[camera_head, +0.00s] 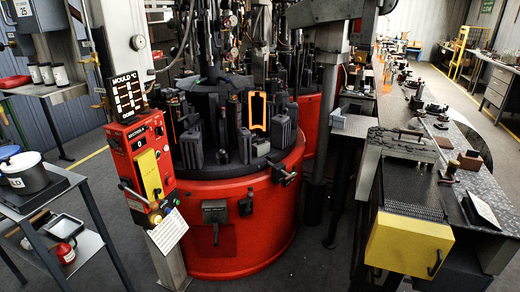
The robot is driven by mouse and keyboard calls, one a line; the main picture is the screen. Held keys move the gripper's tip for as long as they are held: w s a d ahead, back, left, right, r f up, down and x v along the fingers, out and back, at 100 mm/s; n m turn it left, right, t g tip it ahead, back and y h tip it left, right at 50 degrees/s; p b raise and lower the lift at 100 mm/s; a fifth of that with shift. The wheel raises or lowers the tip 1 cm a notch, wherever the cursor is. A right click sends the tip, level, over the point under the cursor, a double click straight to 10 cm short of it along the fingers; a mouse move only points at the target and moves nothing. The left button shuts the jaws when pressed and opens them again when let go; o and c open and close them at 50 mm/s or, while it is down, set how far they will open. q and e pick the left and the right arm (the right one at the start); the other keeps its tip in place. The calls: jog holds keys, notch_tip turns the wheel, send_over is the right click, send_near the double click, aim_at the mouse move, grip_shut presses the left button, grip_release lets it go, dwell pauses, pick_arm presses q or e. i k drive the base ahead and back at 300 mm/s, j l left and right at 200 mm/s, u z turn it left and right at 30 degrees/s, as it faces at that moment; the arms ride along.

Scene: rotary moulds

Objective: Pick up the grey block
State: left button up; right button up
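Several grey blocks show, and I cannot tell which one the task means. A long, rough grey block (403,147) lies on the near end of the right-hand bench. A small, lighter grey block (261,147) sits near the front rim of the red rotary mould machine (243,185). Several dark grey upright mould blocks (283,130) stand around the machine's top, one beside an orange-edged frame (258,110). Neither of my grippers is in view.
A red control box (140,160) on a post stands left of the machine. A shelf cart with a pot (25,173) is at lower left. A yellow box (408,243) hangs at the right bench's front. Some grey floor (310,262) is clear between machine and bench.

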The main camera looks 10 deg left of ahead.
aim_at(262, 147)
jog(key=i+u, duration=0.2)
jog(key=i, duration=0.3)
jog(key=i+l+u, duration=0.1)
jog(key=i+u, duration=0.15)
jog(key=i, duration=0.3)
jog(key=i+l+u, duration=0.2)
jog(key=i, duration=0.3)
jog(key=i+l+u, duration=0.25)
jog(key=i, duration=0.25)
jog(key=i+l+u, duration=0.2)
jog(key=i, duration=0.25)
jog(key=l, duration=0.1)
